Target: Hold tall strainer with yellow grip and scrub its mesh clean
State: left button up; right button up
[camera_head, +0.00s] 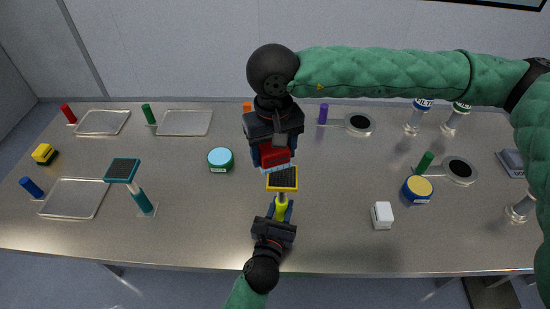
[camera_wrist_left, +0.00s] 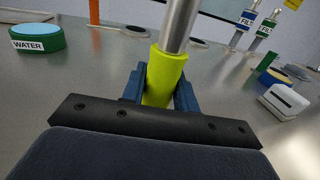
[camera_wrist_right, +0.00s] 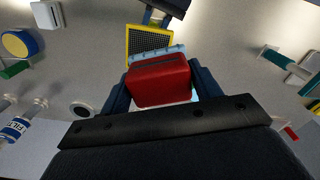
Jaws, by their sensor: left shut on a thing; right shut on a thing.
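The tall strainer has a yellow grip (camera_head: 281,209), a metal stem and a yellow-framed dark mesh (camera_head: 282,179). My left gripper (camera_head: 280,212) is shut on the yellow grip, which also shows in the left wrist view (camera_wrist_left: 164,75), and the strainer stands upright. My right gripper (camera_head: 273,155) is shut on a red brush block (camera_head: 274,156) with a light blue strip. In the right wrist view the red block (camera_wrist_right: 160,84) is between the fingers, and its light blue edge is at the near edge of the mesh (camera_wrist_right: 148,40). I cannot tell whether they touch.
A round teal-and-green WATER tub (camera_head: 221,159) stands left of the grippers. A blue-and-yellow tub (camera_head: 417,189) and a white box (camera_head: 382,215) stand to the right. A teal-framed tall strainer (camera_head: 122,170) and flat trays are at the left. Bottles stand at the back right.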

jog(key=shift+r, duration=1.95)
pick_arm(q)
jog(key=o, duration=1.1)
jog(key=shift+o, duration=0.2)
jog(key=shift+v, duration=3.75)
